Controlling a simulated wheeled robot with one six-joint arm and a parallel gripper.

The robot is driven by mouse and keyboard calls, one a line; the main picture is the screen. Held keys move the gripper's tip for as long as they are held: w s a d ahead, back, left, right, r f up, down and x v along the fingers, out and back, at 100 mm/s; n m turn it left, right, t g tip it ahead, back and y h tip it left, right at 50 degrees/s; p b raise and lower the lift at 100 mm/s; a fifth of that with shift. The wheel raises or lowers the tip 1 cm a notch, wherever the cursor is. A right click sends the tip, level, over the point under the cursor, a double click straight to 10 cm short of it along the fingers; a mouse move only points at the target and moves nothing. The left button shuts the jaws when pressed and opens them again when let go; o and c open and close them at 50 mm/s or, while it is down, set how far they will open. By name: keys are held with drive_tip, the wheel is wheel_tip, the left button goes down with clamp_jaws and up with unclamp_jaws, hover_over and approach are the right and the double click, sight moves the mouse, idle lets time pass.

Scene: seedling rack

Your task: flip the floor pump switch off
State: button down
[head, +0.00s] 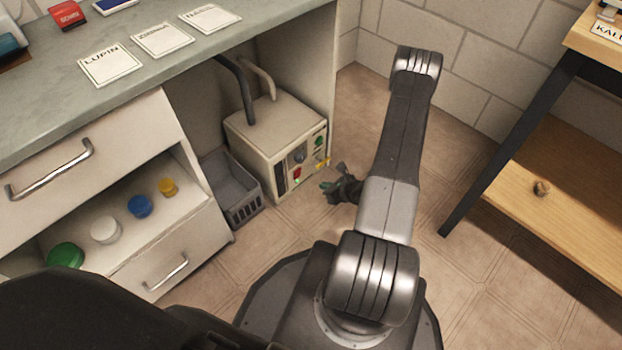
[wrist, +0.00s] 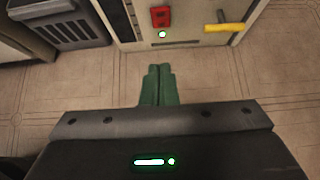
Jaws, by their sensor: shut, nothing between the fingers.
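The floor pump (head: 278,140) is a cream box on the floor in the open bay under the counter. Its front panel carries a red switch (head: 297,173), a yellow lever (head: 322,164), a dark dial and a green part. In the wrist view the red switch (wrist: 161,17) sits above a lit green lamp (wrist: 162,34), with the yellow lever (wrist: 224,27) to its right. My gripper (head: 323,186) is low in front of the panel. In the wrist view its green fingers (wrist: 160,70) are together and empty, below the switch and apart from the panel.
A grey crate (head: 243,207) stands left of the pump, and shows in the wrist view (wrist: 65,35). Two hoses (head: 238,88) rise from the pump top. An open drawer (head: 120,265) with several jars is at left. A wooden shelf (head: 570,190) stands right.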

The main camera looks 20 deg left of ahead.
sight(297, 173)
drive_tip(key=shift+w+a+r+b+x, duration=0.1)
drive_tip(key=shift+a+r+b+x, duration=0.45)
drive_tip(key=shift+x, duration=1.5)
drive_tip(key=shift+w+r+b+x, duration=0.15)
drive_tip(key=shift+b+x, duration=0.85)
drive_tip(key=shift+x, duration=1.1)
drive_tip(key=shift+w+a+r+b+x, duration=0.1)
drive_tip(key=shift+a+r+b+x, duration=0.5)
drive_tip(key=shift+x, duration=1.45)
drive_tip(key=shift+d+f, duration=0.2)
drive_tip(key=shift+d, duration=0.1)
drive_tip(key=shift+a+r+g+h+p, duration=0.3)
drive_tip(key=shift+a+g+h+p, duration=0.15)
drive_tip(key=shift+h+p, duration=0.2)
drive_tip(key=shift+d+f, duration=0.15)
drive_tip(key=shift+f, duration=0.15)
drive_tip(key=shift+r, duration=0.1)
drive_tip(key=shift+r, duration=0.75)
